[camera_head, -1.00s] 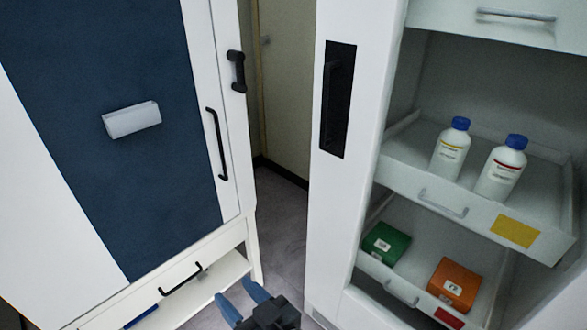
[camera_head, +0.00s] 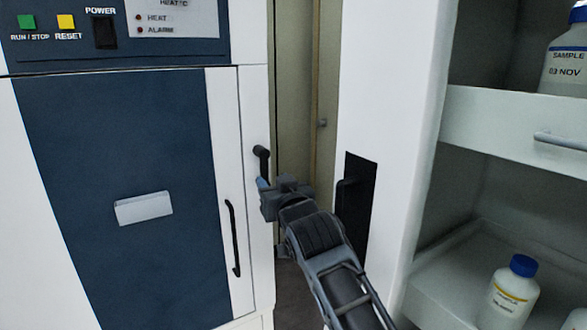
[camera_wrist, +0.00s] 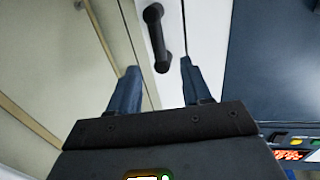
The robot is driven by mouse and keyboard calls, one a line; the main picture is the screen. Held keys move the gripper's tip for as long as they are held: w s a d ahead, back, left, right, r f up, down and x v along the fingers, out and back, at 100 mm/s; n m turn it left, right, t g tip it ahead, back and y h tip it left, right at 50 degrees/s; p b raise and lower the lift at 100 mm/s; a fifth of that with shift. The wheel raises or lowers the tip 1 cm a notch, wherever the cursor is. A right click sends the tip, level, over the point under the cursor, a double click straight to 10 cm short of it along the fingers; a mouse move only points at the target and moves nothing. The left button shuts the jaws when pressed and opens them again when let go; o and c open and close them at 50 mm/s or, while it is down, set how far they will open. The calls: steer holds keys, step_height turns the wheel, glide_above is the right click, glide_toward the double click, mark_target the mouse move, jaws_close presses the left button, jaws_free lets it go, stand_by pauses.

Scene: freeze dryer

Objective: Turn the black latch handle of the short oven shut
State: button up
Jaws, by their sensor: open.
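The short oven has a dark blue door (camera_head: 120,250) in a white frame and fills the left of the head view. Its black latch handle (camera_head: 262,158) is on the white strip right of the door, partly hidden behind my gripper (camera_head: 264,186). In the wrist view the latch handle (camera_wrist: 157,38) is a short black bar with rounded ends, slightly tilted. My gripper (camera_wrist: 159,72) is open there, with one blue finger on each side of the bar's near end. No contact shows, and I cannot tell the depth between them.
A long black door handle (camera_head: 233,238) stands left below my gripper. The oven's control panel (camera_head: 120,30) is above the door. A white cabinet (camera_head: 385,110) with open shelves and bottles stands close on the right. A narrow gap separates them.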

mark_target(265, 168)
steer(key=shift+x, duration=3.95)
steer(key=shift+d+r, duration=0.1)
steer(key=shift+c, duration=0.2)
jaws_close()
